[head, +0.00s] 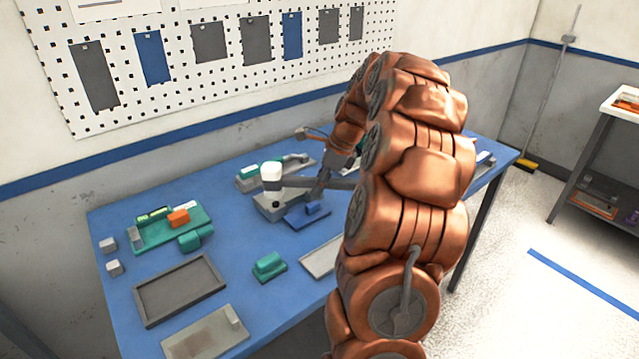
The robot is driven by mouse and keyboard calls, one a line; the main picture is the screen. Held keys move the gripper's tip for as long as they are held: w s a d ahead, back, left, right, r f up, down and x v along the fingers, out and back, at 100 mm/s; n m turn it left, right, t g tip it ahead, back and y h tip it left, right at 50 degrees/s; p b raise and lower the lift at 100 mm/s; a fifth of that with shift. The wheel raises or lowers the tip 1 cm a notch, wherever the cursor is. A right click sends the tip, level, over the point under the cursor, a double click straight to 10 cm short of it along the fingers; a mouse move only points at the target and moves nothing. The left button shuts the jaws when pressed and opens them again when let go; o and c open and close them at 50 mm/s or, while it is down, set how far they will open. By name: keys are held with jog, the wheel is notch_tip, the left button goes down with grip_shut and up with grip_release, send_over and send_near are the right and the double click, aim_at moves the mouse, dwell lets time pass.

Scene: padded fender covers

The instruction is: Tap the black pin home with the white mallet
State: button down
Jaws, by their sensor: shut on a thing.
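The white mallet (271,173) has a pale head and a dark handle that runs to the right. My gripper (321,188) is shut on the handle, and the copper-coloured arm reaches over the table to it. The mallet head is over a grey block (270,206) on the blue table. I cannot tell whether the head touches the block. I cannot make out the black pin; the mallet head may hide it.
A green tray (150,237) with small parts is to the left. A green block (268,265), an empty dark tray (158,313) and a grey plate (196,345) lie nearer the front. My arm covers much of the table's right side.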

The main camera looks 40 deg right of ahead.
jog(key=shift+f, duration=0.1)
jog(key=shift+f+b, duration=0.35)
jog(key=shift+f, duration=1.05)
jog(key=shift+r+p, duration=0.7)
jog(key=shift+r, duration=0.9)
